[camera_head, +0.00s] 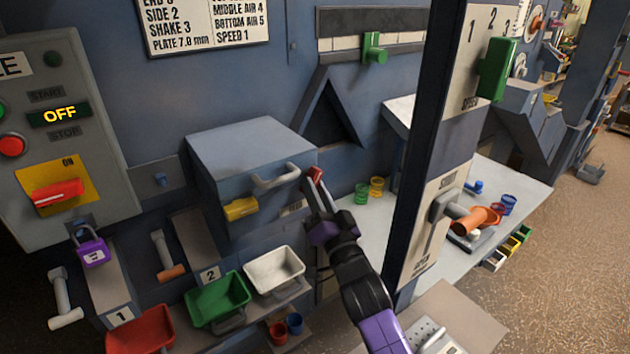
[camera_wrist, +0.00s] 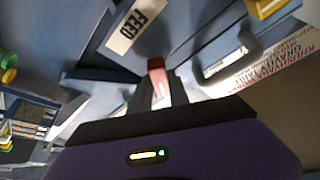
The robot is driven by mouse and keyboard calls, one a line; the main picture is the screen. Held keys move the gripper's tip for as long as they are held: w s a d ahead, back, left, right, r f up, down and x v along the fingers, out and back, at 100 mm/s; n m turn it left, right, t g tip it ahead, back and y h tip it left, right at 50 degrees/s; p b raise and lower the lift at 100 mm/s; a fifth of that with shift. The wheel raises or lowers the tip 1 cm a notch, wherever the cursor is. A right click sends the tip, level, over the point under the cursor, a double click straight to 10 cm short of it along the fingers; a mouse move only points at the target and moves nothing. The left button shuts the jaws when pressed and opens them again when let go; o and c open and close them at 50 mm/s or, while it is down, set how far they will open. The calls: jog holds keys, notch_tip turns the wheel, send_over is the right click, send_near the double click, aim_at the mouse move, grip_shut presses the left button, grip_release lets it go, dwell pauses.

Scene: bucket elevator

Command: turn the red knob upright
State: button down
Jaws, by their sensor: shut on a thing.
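The red knob (camera_head: 316,174) sits at the right side of the grey-blue box with a pale handle, at the tip of my arm. It looks small and slightly tilted; its exact angle is hard to tell. My gripper (camera_head: 319,186) reaches up to it from below. In the wrist view the red knob (camera_wrist: 156,70) lies between the fingertips of my gripper (camera_wrist: 160,88), which is shut on it. The fingers cover part of the knob. A white FEED label (camera_wrist: 132,26) is up and to the left of it.
The box handle (camera_head: 275,178) and a yellow block (camera_head: 240,208) are just left of my gripper. A dark post (camera_head: 424,150) stands to the right. White (camera_head: 256,266), green (camera_head: 201,302) and red (camera_head: 130,340) bins sit below left. A red switch (camera_head: 57,193) is on the far-left panel.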

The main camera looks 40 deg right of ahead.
jog(key=shift+d+r+n+y+p, duration=0.2)
jog(key=shift+n+y+p, duration=0.6)
jog(key=shift+p, duration=1.45)
jog(key=shift+f+n+t+p, duration=0.2)
jog(key=shift+n+t+p, duration=0.2)
jog(key=shift+n+p, duration=0.5)
jog(key=c, duration=1.2)
grip_release()
jog(key=shift+a, duration=0.1)
jog(key=shift+c, duration=0.2)
jog(key=v, duration=0.7)
jog(key=shift+s+b, duration=0.4)
jog(key=shift+f, duration=0.15)
jog(key=shift+c, duration=0.2)
